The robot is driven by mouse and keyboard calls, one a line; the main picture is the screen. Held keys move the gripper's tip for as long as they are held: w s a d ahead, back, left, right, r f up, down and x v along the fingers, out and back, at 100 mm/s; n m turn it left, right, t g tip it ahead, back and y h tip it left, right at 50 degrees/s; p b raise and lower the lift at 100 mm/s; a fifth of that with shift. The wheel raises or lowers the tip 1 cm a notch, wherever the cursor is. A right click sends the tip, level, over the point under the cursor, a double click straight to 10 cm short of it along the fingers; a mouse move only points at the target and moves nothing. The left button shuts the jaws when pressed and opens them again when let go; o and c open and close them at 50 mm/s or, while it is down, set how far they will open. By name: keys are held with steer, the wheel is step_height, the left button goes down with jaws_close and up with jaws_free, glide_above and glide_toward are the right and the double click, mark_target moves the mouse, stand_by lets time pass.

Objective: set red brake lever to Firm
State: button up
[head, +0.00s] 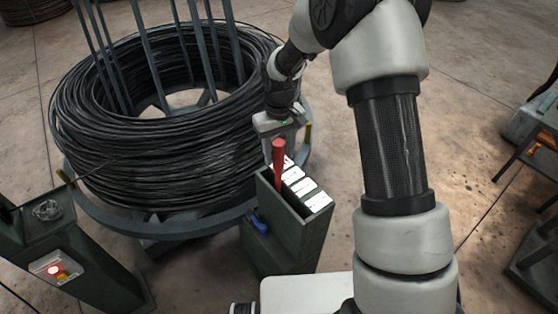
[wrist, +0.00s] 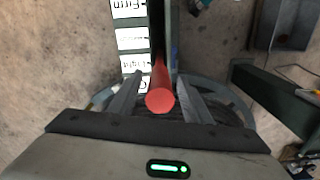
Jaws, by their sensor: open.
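The red brake lever (head: 279,163) stands up from the slot of a dark green control box (head: 290,238), at the end nearest the wire coil. White label plates (head: 304,186) line the slot; the lever is beside the farthest one. In the wrist view the lever (wrist: 160,88) lies between the two fingers of my gripper (wrist: 157,84), with a gap visible on each side. The label at the far end of the row in that view appears to read Firm (wrist: 128,8), upside down. My gripper (head: 283,135) is open, just behind the lever's top in the head view.
A big black wire coil (head: 150,130) on a round steel stand is left of the box. A blue handle (head: 258,224) sits on the box's side. A green pedestal with a red button (head: 54,270) is at lower left.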

steer(key=shift+f, duration=1.7)
jaws_close()
